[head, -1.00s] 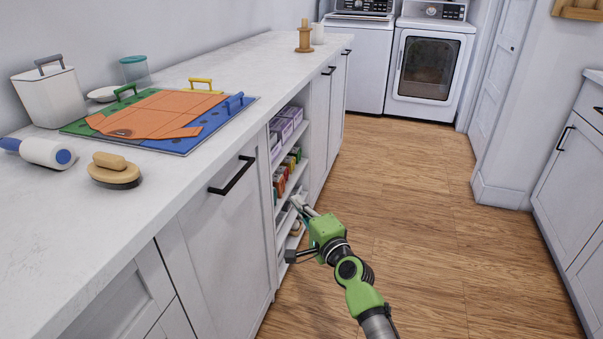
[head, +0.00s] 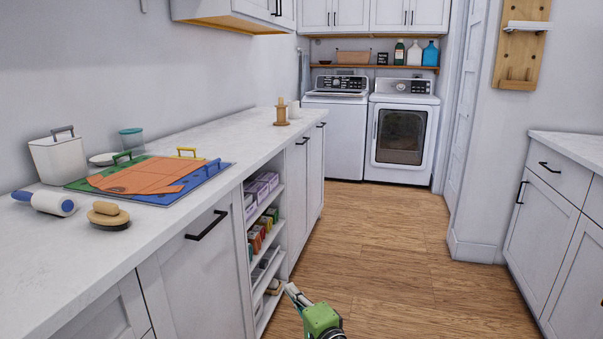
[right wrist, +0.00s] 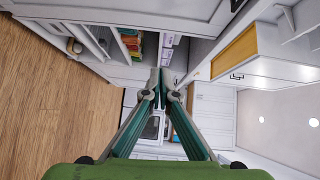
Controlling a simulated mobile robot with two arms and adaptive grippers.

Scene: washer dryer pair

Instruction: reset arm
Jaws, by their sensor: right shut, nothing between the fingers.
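My right gripper (head: 292,293) is at the bottom of the head view, in front of the lower part of the open shelf unit (head: 281,238). Only its green body and fingers show there. In the right wrist view its two fingers (right wrist: 161,82) meet at the tips, shut with nothing between them. My left gripper is in neither view.
A long white counter (head: 190,235) holds a colourful board (head: 140,182), a brush (head: 108,215), a lint roller (head: 45,203) and a white bin (head: 60,158). The washer (head: 335,130) and dryer (head: 402,140) stand at the back. The wooden floor (head: 370,240) between the cabinets is clear.

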